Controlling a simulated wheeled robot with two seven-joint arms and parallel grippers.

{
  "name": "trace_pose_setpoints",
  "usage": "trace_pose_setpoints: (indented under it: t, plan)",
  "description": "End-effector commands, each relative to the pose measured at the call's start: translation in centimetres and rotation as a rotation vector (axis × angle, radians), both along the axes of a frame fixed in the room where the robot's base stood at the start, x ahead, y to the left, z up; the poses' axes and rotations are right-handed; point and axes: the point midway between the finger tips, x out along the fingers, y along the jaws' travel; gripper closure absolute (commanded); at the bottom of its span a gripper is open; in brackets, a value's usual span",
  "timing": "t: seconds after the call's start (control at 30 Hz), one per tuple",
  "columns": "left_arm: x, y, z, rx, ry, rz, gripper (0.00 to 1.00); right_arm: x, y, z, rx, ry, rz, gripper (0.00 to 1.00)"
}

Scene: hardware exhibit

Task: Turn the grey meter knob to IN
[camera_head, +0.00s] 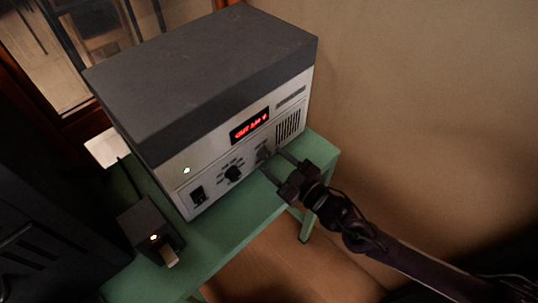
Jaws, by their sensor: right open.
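The meter (205,85) is a box with a dark grey top and a light front panel, standing on a green table. Its red display (250,126) is lit and seems to read OUT with a number, too small to be sure. The grey meter knob (264,153) is on the lower front, right of a black knob (233,174). My right gripper (271,161) is open, its two fingers pointing at the panel close to the grey knob. Whether they touch it or straddle it, I cannot tell. The knob's pointer direction is unclear. My left gripper is not in view.
A black rocker switch (198,194) and a green light (186,170) are on the panel's left. A small black box (150,228) with a lit lamp stands on the green table (225,238) at front left. A plain wall (430,90) is at the right.

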Motion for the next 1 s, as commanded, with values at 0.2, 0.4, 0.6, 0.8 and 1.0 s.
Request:
trace_pose_setpoints:
  t: [0.2, 0.4, 0.6, 0.8, 1.0]
  plan:
    - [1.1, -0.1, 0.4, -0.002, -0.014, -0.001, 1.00, 1.5, 1.4, 0.0, 0.000, 0.000, -0.001, 0.52]
    - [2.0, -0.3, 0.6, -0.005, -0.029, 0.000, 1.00, 1.7, 1.6, -0.1, -0.001, 0.001, -0.001, 0.52]
    - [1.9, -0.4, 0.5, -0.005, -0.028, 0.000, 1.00, 1.7, 1.6, -0.1, -0.001, 0.001, -0.002, 0.66]
    - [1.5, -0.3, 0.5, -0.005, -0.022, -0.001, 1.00, 1.7, 1.6, -0.1, -0.001, 0.001, -0.002, 0.92]
    - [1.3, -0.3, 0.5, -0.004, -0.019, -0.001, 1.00, 1.6, 1.6, -0.1, 0.005, 0.007, -0.002, 0.96]
